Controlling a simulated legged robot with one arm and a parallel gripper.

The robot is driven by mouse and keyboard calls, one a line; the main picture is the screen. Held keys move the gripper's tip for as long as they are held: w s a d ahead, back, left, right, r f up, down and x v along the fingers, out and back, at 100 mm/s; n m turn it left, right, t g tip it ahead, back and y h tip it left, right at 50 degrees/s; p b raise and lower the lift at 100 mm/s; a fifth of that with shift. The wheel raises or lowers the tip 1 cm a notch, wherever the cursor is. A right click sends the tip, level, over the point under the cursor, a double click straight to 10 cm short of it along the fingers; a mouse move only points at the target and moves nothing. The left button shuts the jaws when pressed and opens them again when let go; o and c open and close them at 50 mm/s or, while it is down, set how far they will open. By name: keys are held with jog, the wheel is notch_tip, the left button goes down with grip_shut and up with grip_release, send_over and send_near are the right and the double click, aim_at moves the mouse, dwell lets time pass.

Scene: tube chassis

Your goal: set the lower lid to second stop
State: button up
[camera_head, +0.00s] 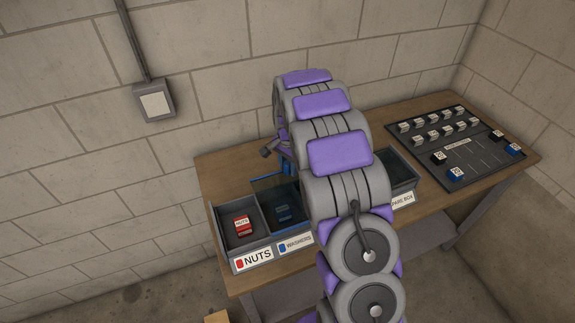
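My arm reaches over the bench and covers much of its middle. Part of my gripper (268,150) shows at the back, left of the arm; its fingers are too hidden to tell whether they are open or shut. Just below it is a small blue part (287,166) above the back of the WASHERS bin (266,214); I cannot tell whether they touch. The blue-edged WASHERS bin shows its inside, with a dark blue item in it. No lid can be made out clearly, and which one is the lower lid cannot be told.
The open NUTS bin (223,233) at the left holds a red block (242,225). A box labelled SPARE BOX (404,199) stands right of my arm. A black board (467,174) with several small blocks lies at the right. A wall box (153,102) hangs at the left.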

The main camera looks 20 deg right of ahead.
jog(key=shift+o, duration=1)
jog(key=shift+a, duration=0.35)
jog(key=shift+r, duration=0.2)
notch_tip(320, 180, up, 17)
jog(key=p, duration=0.3)
jog(key=shift+f, duration=0.1)
